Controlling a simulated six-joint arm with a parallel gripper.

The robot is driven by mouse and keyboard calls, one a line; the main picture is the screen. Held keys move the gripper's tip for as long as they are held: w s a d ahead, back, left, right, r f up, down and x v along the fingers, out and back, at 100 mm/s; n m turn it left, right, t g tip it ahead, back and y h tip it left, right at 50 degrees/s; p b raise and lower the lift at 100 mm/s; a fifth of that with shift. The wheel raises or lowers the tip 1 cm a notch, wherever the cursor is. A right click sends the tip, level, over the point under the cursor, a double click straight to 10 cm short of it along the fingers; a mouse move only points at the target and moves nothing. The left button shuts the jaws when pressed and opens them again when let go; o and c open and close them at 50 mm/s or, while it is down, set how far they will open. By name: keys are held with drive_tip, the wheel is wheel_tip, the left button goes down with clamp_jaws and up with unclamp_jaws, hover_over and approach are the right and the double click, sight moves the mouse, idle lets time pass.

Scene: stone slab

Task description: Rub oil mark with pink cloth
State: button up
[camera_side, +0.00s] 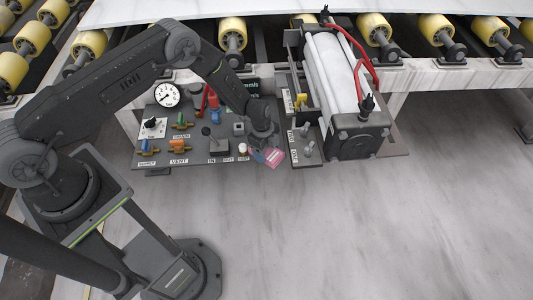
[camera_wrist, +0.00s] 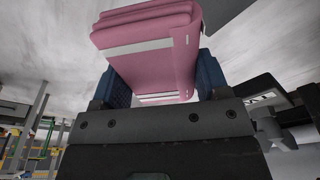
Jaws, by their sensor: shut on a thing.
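My gripper (camera_side: 265,153) is shut on a folded pink cloth (camera_side: 274,158), near the right end of the control panel. The cloth also shows in the wrist view (camera_wrist: 150,45), held between my two blue fingertips (camera_wrist: 160,82). It has pale stripes and several folded layers. In the side view the cloth is at the panel's front edge, and I cannot tell whether it touches anything. I cannot make out an oil mark in either view.
The control panel (camera_side: 190,158) carries a gauge (camera_side: 166,95), valves and knobs. Right of it stands a large white cylinder unit (camera_side: 335,85) with red hoses (camera_side: 352,45). Yellow rollers (camera_side: 375,28) line the back. The grey stone surface (camera_side: 380,220) in front is clear.

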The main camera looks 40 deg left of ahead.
drive_tip(key=shift+r, duration=0.25)
drive_tip(key=shift+r, duration=1.45)
drive_tip(key=shift+a+r, duration=0.15)
drive_tip(key=shift+r, duration=0.1)
drive_tip(key=s+a+r+n+t+y, duration=0.1)
drive_tip(key=s+a+r+n, duration=0.4)
drive_tip(key=r+n, duration=0.3)
drive_tip(key=s+a+r+n, duration=0.5)
drive_tip(key=r+n, duration=0.4)
drive_tip(key=r, duration=0.4)
drive_tip(key=shift+s+a+r+n+t+y, duration=0.2)
drive_tip(key=shift+a+r+n+t+y, duration=0.15)
drive_tip(key=shift+a, duration=0.35)
drive_tip(key=shift+w+f, duration=0.1)
drive_tip(key=shift+f, duration=0.05)
